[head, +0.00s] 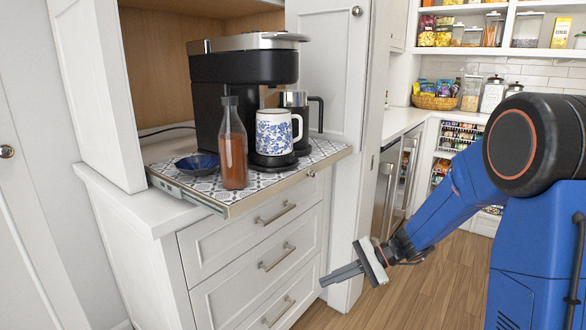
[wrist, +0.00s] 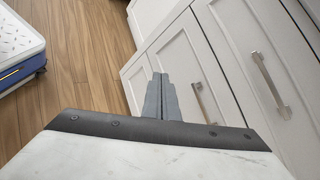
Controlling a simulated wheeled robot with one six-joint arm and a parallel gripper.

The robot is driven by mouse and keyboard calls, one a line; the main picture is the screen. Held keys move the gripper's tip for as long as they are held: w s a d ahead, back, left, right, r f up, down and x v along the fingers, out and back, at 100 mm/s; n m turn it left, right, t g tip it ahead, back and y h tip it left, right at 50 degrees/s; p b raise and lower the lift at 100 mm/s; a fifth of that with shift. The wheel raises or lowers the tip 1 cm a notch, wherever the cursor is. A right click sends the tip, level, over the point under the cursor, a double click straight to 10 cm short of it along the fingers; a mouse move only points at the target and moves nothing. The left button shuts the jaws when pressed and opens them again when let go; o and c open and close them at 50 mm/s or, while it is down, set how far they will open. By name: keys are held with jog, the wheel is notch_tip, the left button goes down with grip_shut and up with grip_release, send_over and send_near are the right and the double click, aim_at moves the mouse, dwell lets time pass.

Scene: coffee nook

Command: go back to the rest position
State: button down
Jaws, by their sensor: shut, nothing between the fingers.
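My gripper (head: 343,275) is shut and empty in the head view. It hangs low in front of the white drawer cabinet (head: 265,235), at the right of its drawers and below the pull-out tray. Its closed fingers also show in the wrist view (wrist: 160,95), pointing toward the cabinet's drawer fronts (wrist: 195,65). I cannot tell how far the fingertips are from the drawers. My blue arm reaches down to it from the right side of the head view.
A pull-out tray (head: 323,154) juts from the cabinet with a coffee machine (head: 235,70), a blue-patterned mug (head: 273,133), a syrup bottle (head: 233,155) and a dark blue bowl (head: 197,163). Drawer handles (head: 276,214) stick out. Wooden floor (head: 425,285) lies clear right of the cabinet.

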jog(key=s+d+r+n+t+h, duration=0.2)
jog(key=s+d, duration=0.4)
jog(key=s, duration=0.3)
jog(key=s+d+r+n+t+h, duration=0.1)
jog(key=s+d+r+n+h, duration=0.3)
jog(key=s+d+h, duration=0.2)
jog(key=s+d+r+n+t+h, duration=0.2)
jog(key=s+d, duration=0.4)
jog(key=s, duration=0.5)
jog(key=r+n+h, duration=0.1)
jog(key=n+h, duration=0.1)
jog(key=shift+s+d+r+t+h, duration=0.2)
jog(key=shift+s+t+h, duration=0.1)
jog(key=shift+h, duration=0.1)
